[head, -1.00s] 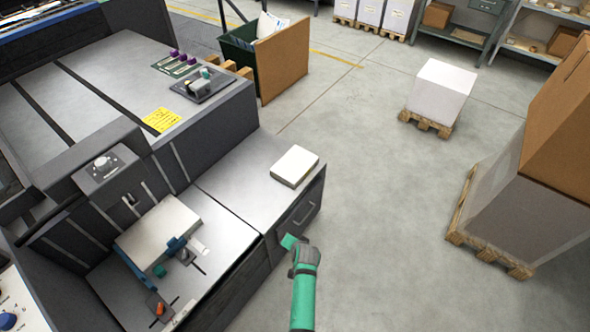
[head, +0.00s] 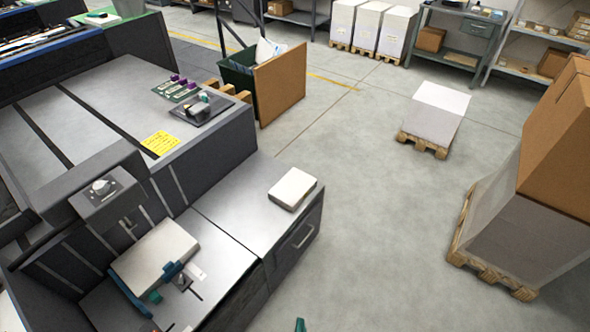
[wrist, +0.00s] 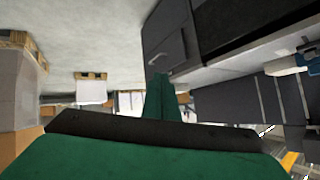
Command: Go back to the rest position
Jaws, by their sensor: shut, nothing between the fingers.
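My gripper shows in the wrist view as green fingers (wrist: 160,97) pressed together, with nothing between them. Its dark band and green body fill the bottom of that view. In the head view only a small green tip of my arm (head: 300,325) shows at the bottom edge; I cannot tell which part it is. The grey cabinet with the drawer handle (head: 297,237) stands up and to the left of that tip, apart from it. The cabinet also shows in the wrist view (wrist: 165,35), which looks upside down.
A cream stack (head: 292,188) lies on the cabinet top, and another pad (head: 153,256) lies on the machine bed. A wrapped pallet load (head: 510,220) with a brown carton stands at the right. A white block on a pallet (head: 436,108) stands farther back. The floor between is clear.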

